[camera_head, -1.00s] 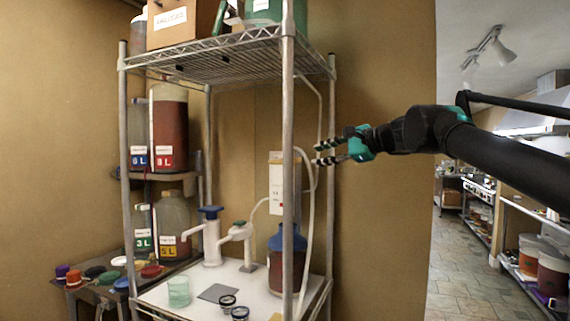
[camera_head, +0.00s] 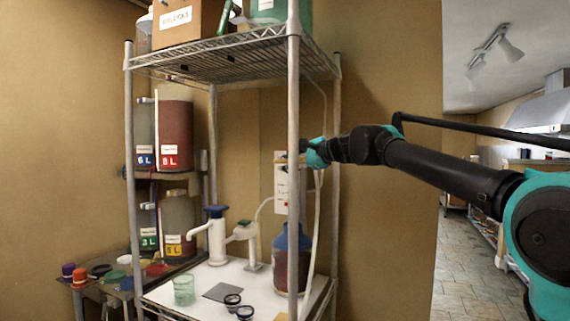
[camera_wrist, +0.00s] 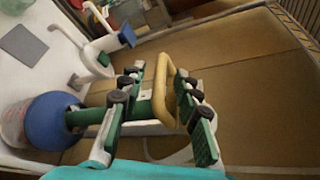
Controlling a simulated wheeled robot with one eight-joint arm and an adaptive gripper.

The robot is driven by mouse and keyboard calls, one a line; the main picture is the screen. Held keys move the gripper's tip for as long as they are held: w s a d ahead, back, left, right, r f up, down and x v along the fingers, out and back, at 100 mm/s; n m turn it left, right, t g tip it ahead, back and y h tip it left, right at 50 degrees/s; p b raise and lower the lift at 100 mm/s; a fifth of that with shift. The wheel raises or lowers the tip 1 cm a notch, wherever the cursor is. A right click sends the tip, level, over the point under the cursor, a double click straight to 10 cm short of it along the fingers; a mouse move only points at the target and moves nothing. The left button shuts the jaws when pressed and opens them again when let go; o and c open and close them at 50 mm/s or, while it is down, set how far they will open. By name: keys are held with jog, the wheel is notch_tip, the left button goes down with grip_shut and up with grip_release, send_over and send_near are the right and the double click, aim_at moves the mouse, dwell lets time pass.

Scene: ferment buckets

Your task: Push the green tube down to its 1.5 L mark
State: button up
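The green tube (camera_wrist: 88,117) stands in the neck of a blue-topped jug (camera_wrist: 50,120) in the wrist view, with a yellow loop handle (camera_wrist: 171,92) at its upper end. In the head view the jug (camera_head: 291,240) stands on the white shelf, and the tube is mostly hidden by the rack post. My gripper (camera_wrist: 166,102) is open. Its two fingers show on either side of the tube's upper end and handle; I cannot tell whether they touch it. In the head view my gripper (camera_head: 306,150) is high above the jug, its fingertips partly behind the post. The 1.5 L mark is not legible.
The rack's front post (camera_head: 294,120) stands close to my gripper. A white card (camera_head: 281,183) hangs behind. A white pump (camera_head: 214,238) and a glass beaker (camera_head: 184,290) stand left of the jug. A wire shelf (camera_head: 225,58) lies above.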

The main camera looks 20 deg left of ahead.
jog(key=shift+x, duration=0.8)
jog(key=shift+c, duration=0.3)
grip_shut()
